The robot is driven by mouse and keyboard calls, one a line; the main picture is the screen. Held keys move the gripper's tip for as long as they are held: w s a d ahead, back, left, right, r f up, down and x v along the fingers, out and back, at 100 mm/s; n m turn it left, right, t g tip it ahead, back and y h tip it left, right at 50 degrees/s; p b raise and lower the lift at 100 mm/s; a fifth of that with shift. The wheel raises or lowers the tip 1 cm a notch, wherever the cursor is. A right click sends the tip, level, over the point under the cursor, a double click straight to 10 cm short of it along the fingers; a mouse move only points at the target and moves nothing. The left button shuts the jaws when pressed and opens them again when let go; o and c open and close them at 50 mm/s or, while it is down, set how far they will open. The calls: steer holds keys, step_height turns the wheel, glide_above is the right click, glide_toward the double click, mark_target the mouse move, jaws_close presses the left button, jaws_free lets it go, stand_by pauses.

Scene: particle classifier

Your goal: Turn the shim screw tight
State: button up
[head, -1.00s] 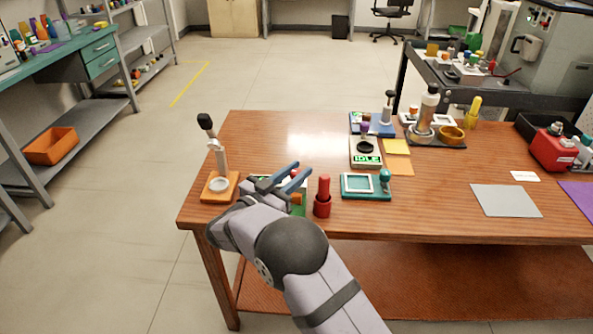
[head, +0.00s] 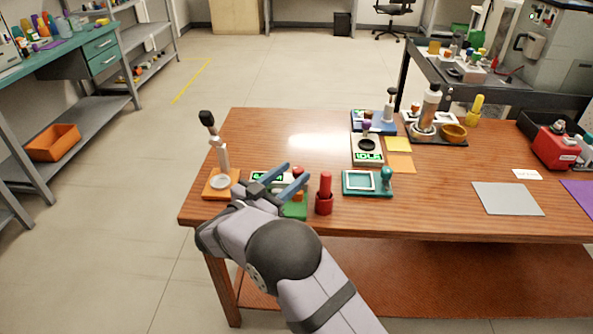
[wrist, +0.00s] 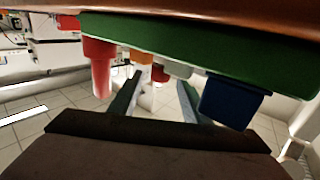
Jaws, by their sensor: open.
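A device with a green base (head: 294,211) stands near the table's front edge, largely hidden by my gripper (head: 283,181). It also shows in the wrist view (wrist: 210,45), with a blue block (wrist: 230,100), a small orange part (wrist: 140,57) and a dark red part (wrist: 160,73) on it. I cannot tell for certain which part is the shim screw. My gripper's two blue-grey fingers are apart, at the device's top. In the wrist view the open fingers (wrist: 157,98) point towards the orange and dark red parts, with nothing clearly held between them.
A red handle in a red cup (head: 324,207) stands close on the right of the green device. An orange-based stand with a tall lever (head: 221,184) is close on the left. A teal frame fixture (head: 368,190) is further right.

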mark_target(294, 172)
steer(key=v, duration=0.4)
steer(key=shift+s, duration=0.1)
steer(key=shift+s+a+r+y+p, duration=0.15)
steer(key=shift+s+a+p, duration=0.1)
steer(key=shift+s+a, duration=0.25)
steer(key=shift+s+a+f+y+p, duration=0.15)
steer(key=shift+s+a+p, duration=0.1)
steer(key=shift+s, duration=0.45)
steer(key=shift+x, duration=3.7)
steer(key=c, duration=1)
